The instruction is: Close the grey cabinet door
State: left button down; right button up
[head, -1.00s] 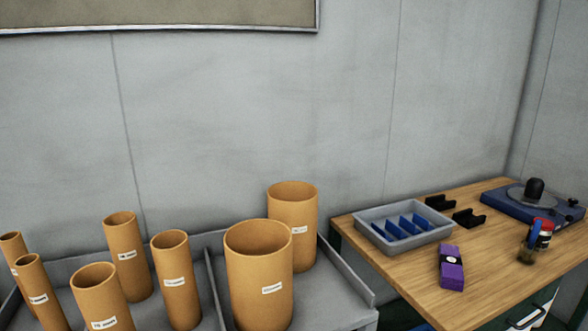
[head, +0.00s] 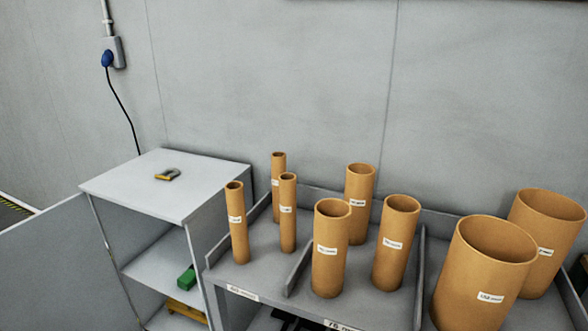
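The grey cabinet (head: 165,185) stands left of the tube rack in the head view. Its door (head: 50,265) is swung wide open to the left, so the shelves inside show. A green block (head: 187,278) lies on a shelf, with a yellow item (head: 186,311) lower down. The door's lower part is cut off by the picture's edge. Neither of my grippers is in view.
A grey rack (head: 270,258) with several brown tubes (head: 330,250) stands right beside the cabinet. A small yellow and dark object (head: 167,174) lies on the cabinet top. A blue plug (head: 107,59) with a black cable hangs on the wall behind.

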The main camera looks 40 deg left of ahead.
aim_at(58, 272)
jog(key=k+j, duration=0.15)
jog(key=j, duration=0.2)
jog(key=k+j, duration=0.1)
jog(key=j, duration=0.25)
jog(key=k+j, duration=0.15)
jog(key=j, duration=0.2)
jog(key=k+j, duration=0.1)
jog(key=j, duration=0.25)
jog(key=k+j, duration=0.15)
jog(key=j, duration=0.2)
jog(key=k+j, duration=0.5)
jog(key=j, duration=0.2)
jog(key=k+j+u, duration=0.1)
jog(key=k+j, duration=0.4)
jog(key=j, duration=0.25)
jog(key=k+j+u, duration=0.1)
jog(key=k+j, duration=0.15)
jog(key=j, duration=0.15)
jog(key=k+j, duration=0.2)
jog(key=j, duration=0.15)
jog(key=k+j, duration=0.1)
jog(key=j, duration=0.3)
jog(key=k+j, duration=0.15)
jog(key=j, duration=0.25)
jog(key=k+j, duration=0.1)
jog(key=j, duration=0.25)
jog(key=k+j, duration=0.15)
jog(key=j, duration=0.25)
jog(key=i+j+z, duration=0.5)
jog(key=i+j, duration=0.35)
